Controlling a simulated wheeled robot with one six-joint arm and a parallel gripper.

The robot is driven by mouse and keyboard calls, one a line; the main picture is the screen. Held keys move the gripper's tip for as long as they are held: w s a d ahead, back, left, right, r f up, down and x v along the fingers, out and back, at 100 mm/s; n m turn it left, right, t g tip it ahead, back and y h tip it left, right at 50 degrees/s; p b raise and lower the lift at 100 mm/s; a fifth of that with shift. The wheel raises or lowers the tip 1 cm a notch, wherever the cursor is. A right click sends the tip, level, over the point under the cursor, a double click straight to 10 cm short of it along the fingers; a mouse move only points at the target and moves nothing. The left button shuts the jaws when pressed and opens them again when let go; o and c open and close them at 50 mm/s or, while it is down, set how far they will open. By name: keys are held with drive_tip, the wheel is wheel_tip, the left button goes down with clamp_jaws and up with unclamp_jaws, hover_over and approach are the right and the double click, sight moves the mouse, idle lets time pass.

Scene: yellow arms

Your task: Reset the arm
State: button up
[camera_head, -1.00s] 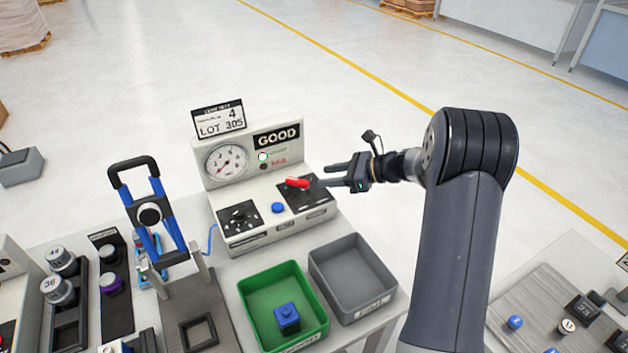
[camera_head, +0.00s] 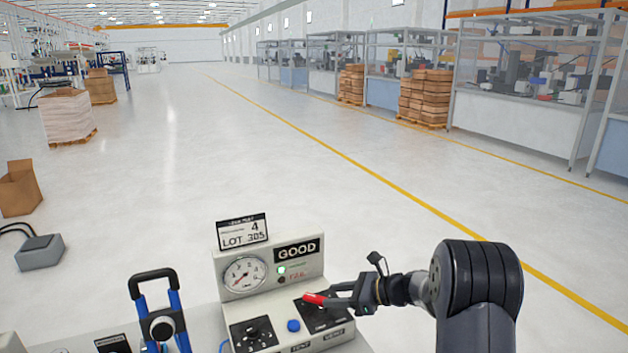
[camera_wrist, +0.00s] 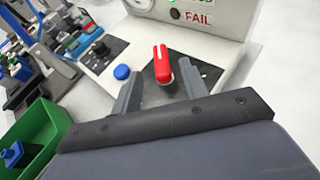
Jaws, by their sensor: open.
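My gripper (camera_head: 342,294) is at the right side of the test station (camera_head: 268,270), beside the red lever (camera_head: 315,298). In the wrist view the two fingers of my gripper (camera_wrist: 158,92) are apart, with the red lever (camera_wrist: 163,64) standing between and just beyond their tips. The jaws hold nothing. I cannot tell whether a finger touches the lever. My arm (camera_head: 478,295) reaches in from the lower right.
The green bin (camera_wrist: 38,130) holds a blue block (camera_wrist: 13,154). Open floor lies behind.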

sight(316, 296)
drive_tip(key=p+x, duration=0.1)
drive_tip(key=x, duration=0.4)
drive_tip(key=shift+a, duration=0.1)
drive_tip(key=shift+w+m+t+h, duration=0.1)
drive_tip(key=shift+m+t+h, duration=0.2)
drive_tip(key=shift+m+t, duration=0.4)
